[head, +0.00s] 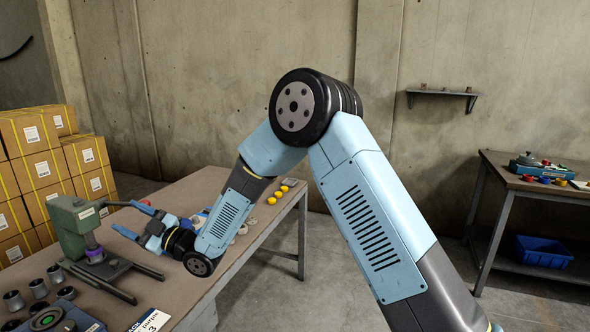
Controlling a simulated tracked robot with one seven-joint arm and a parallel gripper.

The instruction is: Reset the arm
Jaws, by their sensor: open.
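My arm is bent at a high black elbow and reaches down to the left over the workbench (200,188). My gripper (134,220) is at the end of it, above the bench and just right of a green press (75,225). Its two blue fingers point left and are apart, with nothing seen between them. I cannot tell whether a finger touches the press. My wrist hides part of the bench top.
Several metal cylinders (38,288) stand at the bench's near left. Yellow pieces (279,193) lie near its right edge. Stacked cardboard boxes (40,165) stand behind left. A second table (525,183) with a blue bin (543,251) below is at right. Floor between tables is clear.

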